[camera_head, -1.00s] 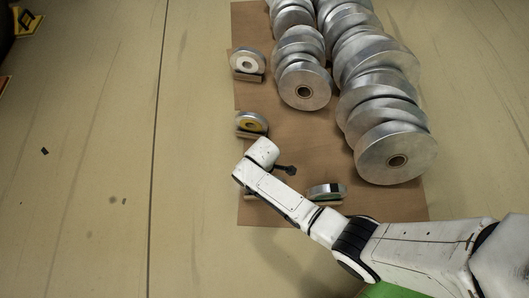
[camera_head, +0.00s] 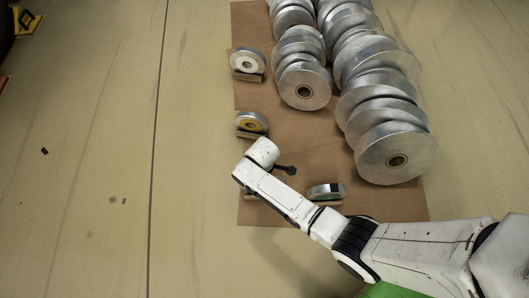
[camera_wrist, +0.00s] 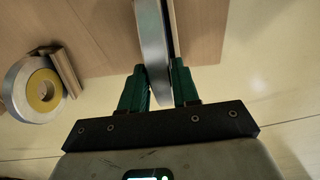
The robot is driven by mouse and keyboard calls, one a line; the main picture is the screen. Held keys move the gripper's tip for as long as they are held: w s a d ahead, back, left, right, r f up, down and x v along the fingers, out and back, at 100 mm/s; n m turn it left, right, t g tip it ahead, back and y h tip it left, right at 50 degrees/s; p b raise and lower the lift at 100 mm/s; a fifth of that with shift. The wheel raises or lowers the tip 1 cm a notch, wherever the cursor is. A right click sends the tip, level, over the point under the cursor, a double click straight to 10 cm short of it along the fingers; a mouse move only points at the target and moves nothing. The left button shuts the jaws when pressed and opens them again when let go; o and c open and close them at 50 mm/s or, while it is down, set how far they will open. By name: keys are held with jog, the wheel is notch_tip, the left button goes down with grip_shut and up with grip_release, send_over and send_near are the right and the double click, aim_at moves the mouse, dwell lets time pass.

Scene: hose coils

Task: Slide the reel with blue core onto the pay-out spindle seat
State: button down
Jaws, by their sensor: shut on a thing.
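My gripper (camera_wrist: 162,87) has its two green fingers closed on the rim of a silver reel (camera_wrist: 152,38), seen nearly edge-on in the wrist view. The reel stands upright beside a wooden strip, and its core colour is hidden. In the head view my arm covers the gripper and this reel. Another reel (camera_head: 326,191) with a silver rim lies right of my arm's end; I cannot tell its core colour.
A yellow-core reel (camera_head: 251,122) stands by a wooden block near my gripper; it also shows in the wrist view (camera_wrist: 20,90). A white-core reel (camera_head: 247,61) stands farther back. Several large silver reels (camera_head: 396,155) fill the brown board's right side. The floor at left is mostly clear.

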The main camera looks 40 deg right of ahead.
jog(key=shift+w+r+p, duration=0.1)
jog(key=shift+r+p, duration=0.75)
dwell(0.5)
jog(key=shift+r+p, duration=2.4)
jog(key=shift+p, duration=0.15)
jog(key=c, duration=1.5)
grip_release()
jog(key=shift+f, duration=0.1)
grip_shut()
